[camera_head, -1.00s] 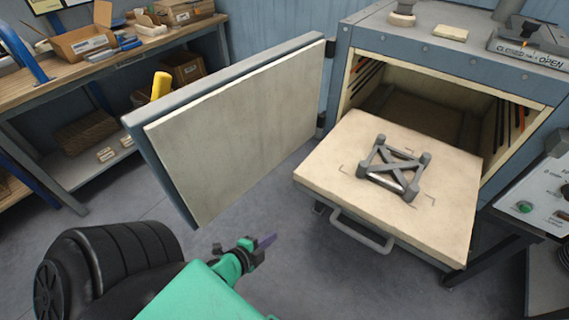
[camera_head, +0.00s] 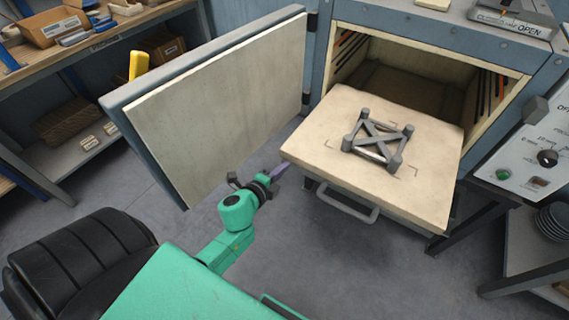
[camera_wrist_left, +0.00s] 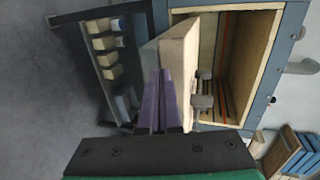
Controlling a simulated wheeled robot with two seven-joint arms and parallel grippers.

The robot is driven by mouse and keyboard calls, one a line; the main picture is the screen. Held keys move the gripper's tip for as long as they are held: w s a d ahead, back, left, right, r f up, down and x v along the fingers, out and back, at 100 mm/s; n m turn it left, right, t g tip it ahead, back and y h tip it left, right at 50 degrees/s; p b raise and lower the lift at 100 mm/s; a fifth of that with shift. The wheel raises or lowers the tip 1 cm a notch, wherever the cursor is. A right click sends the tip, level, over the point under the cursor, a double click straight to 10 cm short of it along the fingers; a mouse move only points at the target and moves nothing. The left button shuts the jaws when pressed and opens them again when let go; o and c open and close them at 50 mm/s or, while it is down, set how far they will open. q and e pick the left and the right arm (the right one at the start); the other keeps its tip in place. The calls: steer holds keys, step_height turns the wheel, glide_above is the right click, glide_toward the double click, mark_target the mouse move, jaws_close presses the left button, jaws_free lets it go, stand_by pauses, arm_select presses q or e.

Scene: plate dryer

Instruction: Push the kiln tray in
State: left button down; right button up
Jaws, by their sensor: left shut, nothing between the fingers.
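The kiln tray (camera_head: 310,152) is a thick cream slab pulled partway out of the kiln (camera_head: 525,62), with a grey metal handle (camera_head: 347,203) under its front edge. A grey cross-braced metal frame (camera_head: 378,140) sits on top of it. My left gripper (camera_head: 279,174) is shut and empty, just left of the tray's front left corner. In the left wrist view its purple fingers (camera_wrist_left: 163,102) are together and overlap the tray (camera_wrist_left: 178,60) in the picture; I cannot tell if they touch it. My right gripper is not in view.
The kiln door (camera_head: 215,105) stands wide open on the left. A control panel (camera_head: 535,150) is at the right. A workbench (camera_head: 75,50) with boxes stands at the back left. The floor (camera_head: 310,260) before the tray is clear.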

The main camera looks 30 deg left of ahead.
arm_select(q)
steer(key=shift+w+d, duration=0.1)
steer(key=shift+w, duration=0.4)
